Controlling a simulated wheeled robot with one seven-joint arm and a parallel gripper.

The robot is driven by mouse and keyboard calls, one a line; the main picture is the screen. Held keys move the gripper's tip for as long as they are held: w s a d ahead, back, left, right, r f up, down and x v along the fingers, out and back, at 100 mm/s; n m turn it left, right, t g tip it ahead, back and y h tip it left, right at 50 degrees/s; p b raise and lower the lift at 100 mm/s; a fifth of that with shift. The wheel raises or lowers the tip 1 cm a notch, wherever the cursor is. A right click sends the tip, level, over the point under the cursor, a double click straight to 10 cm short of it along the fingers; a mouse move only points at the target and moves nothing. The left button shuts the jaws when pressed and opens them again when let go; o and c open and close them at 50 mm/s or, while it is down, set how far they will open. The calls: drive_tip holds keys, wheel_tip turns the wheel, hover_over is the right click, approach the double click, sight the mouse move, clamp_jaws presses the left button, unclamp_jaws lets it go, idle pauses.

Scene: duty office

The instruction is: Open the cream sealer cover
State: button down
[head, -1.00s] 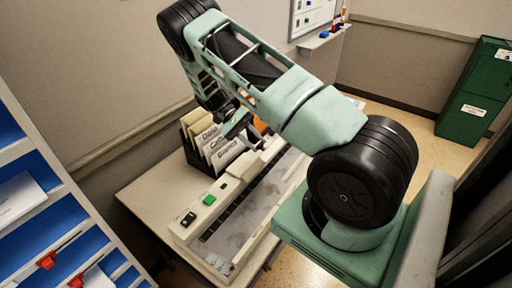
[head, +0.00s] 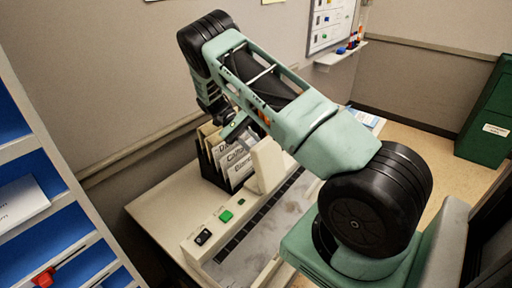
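The cream sealer (head: 200,250) sits on a table, with a black rocker switch and a green button on its near-left top. A long grey bed with a dark strip runs along it. A cream upright panel (head: 268,164), which looks like its cover, stands raised at the sealer's far end, below my arm. My gripper (head: 238,130) hangs from my arm just above and left of this panel, in front of the file rack. Its fingertips are small and partly hidden, so I cannot tell whether they touch the panel or how far apart they are.
A black rack of labelled folders (head: 225,160) stands on the table close behind my gripper. A blue-and-white shelf (head: 60,215) is at the left. A whiteboard ledge (head: 340,53) is on the back wall, and a green cabinet (head: 487,120) stands at the right.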

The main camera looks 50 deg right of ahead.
drive_tip(key=shift+a+f, duration=0.45)
drive_tip(key=shift+f, duration=0.3)
drive_tip(key=c, duration=1.1)
unclamp_jaws()
drive_tip(key=shift+a, duration=0.1)
drive_tip(key=shift+c, duration=0.2)
drive_tip(key=shift+r, duration=0.1)
drive_tip(key=shift+d, duration=0.2)
drive_tip(key=d+p+v, duration=0.1)
drive_tip(key=p+v, duration=0.2)
drive_tip(key=v, duration=0.9)
drive_tip(key=shift+a+r, duration=0.3)
drive_tip(key=shift+a, duration=0.2)
drive_tip(key=shift+f, duration=0.1)
